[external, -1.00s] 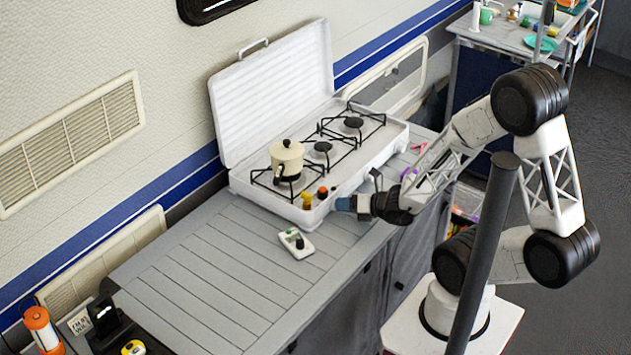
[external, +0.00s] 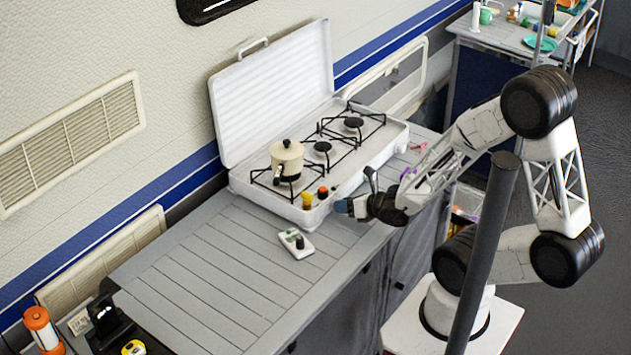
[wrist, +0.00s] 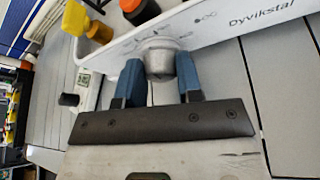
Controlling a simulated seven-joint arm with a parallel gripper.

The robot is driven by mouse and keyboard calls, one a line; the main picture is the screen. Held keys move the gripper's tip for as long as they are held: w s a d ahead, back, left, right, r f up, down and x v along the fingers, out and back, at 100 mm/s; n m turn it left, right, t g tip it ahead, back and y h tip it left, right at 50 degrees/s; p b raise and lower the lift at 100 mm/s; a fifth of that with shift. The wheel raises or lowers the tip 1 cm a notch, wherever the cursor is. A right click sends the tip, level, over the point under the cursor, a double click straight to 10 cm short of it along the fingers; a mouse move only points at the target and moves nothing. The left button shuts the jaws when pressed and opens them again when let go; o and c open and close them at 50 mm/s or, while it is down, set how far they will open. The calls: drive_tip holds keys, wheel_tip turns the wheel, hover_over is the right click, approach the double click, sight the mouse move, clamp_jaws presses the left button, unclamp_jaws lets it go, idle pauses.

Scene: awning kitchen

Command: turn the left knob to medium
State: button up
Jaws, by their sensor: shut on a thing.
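The white camping stove (external: 268,196) stands on the grey counter with its lid up. In the wrist view, a grey knob (wrist: 158,62) sits on the stove's white front panel, with printed marks around it. My gripper (wrist: 160,80) has its two blue fingers on either side of this knob and is shut on it. In the external view, my gripper (external: 342,206) is at the stove's front, and the knob cannot be made out there. The knob's exact setting is hard to read.
A cream pot (external: 287,158) sits on the near burner. A white device with a dial (external: 296,244) lies on the counter, whose left part (external: 195,280) is clear.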

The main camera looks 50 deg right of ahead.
drive_tip(key=shift+a+n+h, duration=0.2)
drive_tip(key=shift+n+h, duration=0.9)
drive_tip(key=shift+n, duration=0.3)
idle(0.6)
drive_tip(key=o, duration=0.9)
drive_tip(key=shift+s+r, duration=0.1)
drive_tip(key=shift+v, duration=3.8)
drive_tip(key=shift+r, duration=0.1)
